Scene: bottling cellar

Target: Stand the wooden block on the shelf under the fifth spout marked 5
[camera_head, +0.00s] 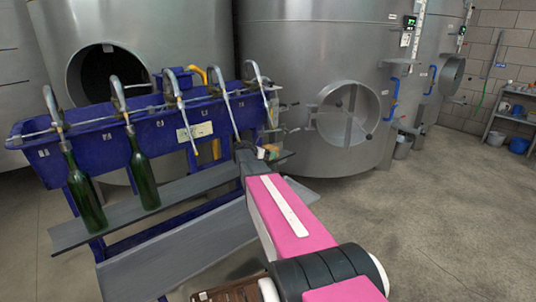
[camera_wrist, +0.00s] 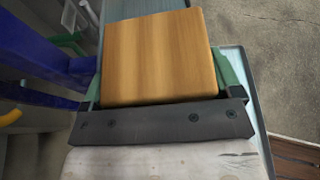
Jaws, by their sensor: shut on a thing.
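The wooden block (camera_wrist: 158,55) fills the middle of the wrist view, with a green finger of my gripper (camera_wrist: 162,82) on each side. My gripper is shut on it. In the head view my gripper (camera_head: 270,154) is at the right end of the blue filling machine (camera_head: 92,142), near the fifth spout (camera_head: 252,72). Only a small part of the block shows there, behind my wrist. The grey shelf (camera_head: 185,188) runs below the spouts. My arm hides part of its right end. I cannot tell whether the block touches the shelf.
Two green bottles, one (camera_head: 84,195) and another (camera_head: 144,175), stand on the shelf under the first two spouts. Steel tanks (camera_head: 300,60) stand behind the machine. A brown crate (camera_head: 230,291) is at the bottom. The floor (camera_head: 440,220) to the right is clear.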

